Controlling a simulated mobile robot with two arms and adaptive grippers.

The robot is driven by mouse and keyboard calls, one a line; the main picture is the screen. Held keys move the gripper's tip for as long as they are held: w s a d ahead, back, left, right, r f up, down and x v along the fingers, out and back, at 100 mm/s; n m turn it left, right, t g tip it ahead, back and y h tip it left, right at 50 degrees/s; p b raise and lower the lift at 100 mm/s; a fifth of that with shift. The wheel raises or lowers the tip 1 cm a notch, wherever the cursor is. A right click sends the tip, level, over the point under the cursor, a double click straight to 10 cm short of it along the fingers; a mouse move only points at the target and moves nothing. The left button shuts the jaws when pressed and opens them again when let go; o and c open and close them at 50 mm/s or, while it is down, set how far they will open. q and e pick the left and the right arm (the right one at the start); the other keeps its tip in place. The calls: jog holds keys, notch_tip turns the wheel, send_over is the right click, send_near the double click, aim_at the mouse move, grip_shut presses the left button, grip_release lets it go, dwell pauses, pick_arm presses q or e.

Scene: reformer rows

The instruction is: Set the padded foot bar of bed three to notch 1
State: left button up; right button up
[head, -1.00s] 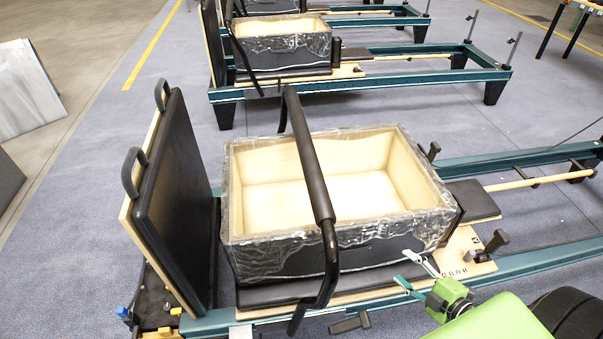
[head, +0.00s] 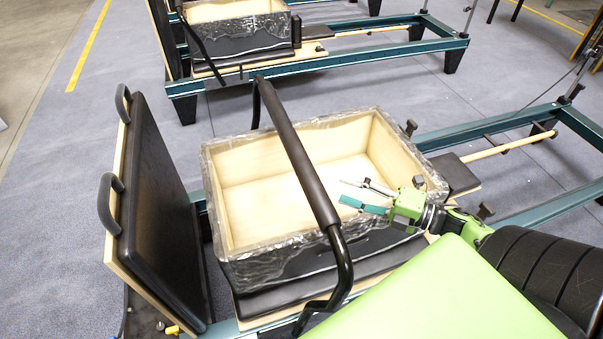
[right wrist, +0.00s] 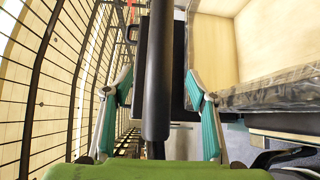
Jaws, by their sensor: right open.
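The black padded foot bar (head: 300,165) of the nearest bed slants across a plastic-wrapped wooden box (head: 232,215). No number showing which bed this is can be read. My right gripper (head: 350,191) is open, just right of the bar and over the box in the head view. In the right wrist view the padded bar (right wrist: 158,70) runs between the two spread teal fingers of my right gripper (right wrist: 158,88), with a gap on both sides. The bar's lower bend (head: 343,265) is dark bare tube. The notches are not visible. My left gripper is not in view.
An upright black padded board (head: 160,195) with two handles stands left of the box. Teal rails (head: 500,128) run off to the right. Another bed (head: 320,60) with a similar box stands behind, with open blue-grey floor between. A wire-like grid (right wrist: 50,80) fills the wrist view's left.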

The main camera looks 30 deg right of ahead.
aim_at(308, 178)
jog(key=p+x, duration=0.1)
jog(key=x, duration=0.9)
jog(key=shift+w+a, duration=0.3)
jog(key=shift+w, duration=0.1)
jog(key=shift+w+a, duration=0.1)
jog(key=shift+w, duration=0.1)
jog(key=shift+c, duration=1.2)
grip_shut()
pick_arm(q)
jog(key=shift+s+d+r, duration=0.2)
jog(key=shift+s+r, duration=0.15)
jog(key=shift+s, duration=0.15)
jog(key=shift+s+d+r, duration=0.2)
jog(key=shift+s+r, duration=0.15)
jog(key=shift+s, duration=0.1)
pick_arm(e)
jog(key=shift+a, duration=0.15)
